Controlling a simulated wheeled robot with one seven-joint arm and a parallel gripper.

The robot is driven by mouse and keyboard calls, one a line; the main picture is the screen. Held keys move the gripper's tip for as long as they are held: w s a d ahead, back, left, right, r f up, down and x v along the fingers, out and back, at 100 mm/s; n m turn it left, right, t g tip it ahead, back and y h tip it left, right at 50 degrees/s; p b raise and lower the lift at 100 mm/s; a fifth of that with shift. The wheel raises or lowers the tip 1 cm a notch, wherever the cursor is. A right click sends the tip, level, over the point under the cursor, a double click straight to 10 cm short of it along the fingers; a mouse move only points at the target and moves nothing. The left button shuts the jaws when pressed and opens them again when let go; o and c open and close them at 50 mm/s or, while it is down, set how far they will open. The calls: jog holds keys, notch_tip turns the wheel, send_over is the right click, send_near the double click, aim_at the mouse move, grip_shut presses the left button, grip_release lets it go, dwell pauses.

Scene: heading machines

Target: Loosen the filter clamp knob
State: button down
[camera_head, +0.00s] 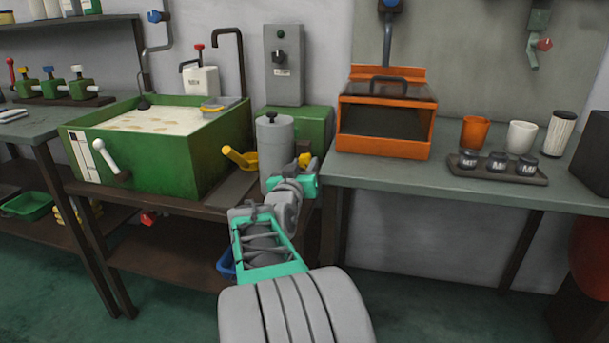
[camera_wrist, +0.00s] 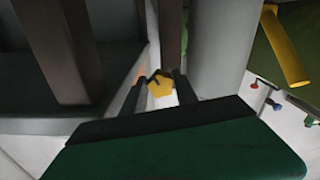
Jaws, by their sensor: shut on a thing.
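The yellow clamp knob (camera_wrist: 160,86) sits between my two dark fingers in the wrist view. My gripper (camera_wrist: 160,88) is shut on it. In the head view my gripper (camera_head: 305,163) is at the right side of the grey filter canister (camera_head: 275,145), and only a little of the yellow knob shows behind it. The canister also stands beside the fingers in the wrist view (camera_wrist: 215,45). The clamp itself is mostly hidden by my gripper and arm.
A yellow lever (camera_head: 238,157) sticks out left of the canister. A green tank (camera_head: 165,155) stands farther left. On the right, a grey table (camera_head: 465,200) bears an orange box (camera_head: 385,147), cups and a tray (camera_head: 498,173) with several jars.

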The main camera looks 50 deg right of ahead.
dwell(0.6)
jog(key=c, duration=1.2)
grip_release()
jog(key=shift+c, duration=0.2)
jog(key=shift+a, duration=0.1)
jog(key=p+v, duration=0.1)
jog(key=v, duration=0.6)
jog(key=shift+s+a, duration=0.2)
jog(key=shift+a, duration=0.1)
jog(key=shift+m, duration=0.3)
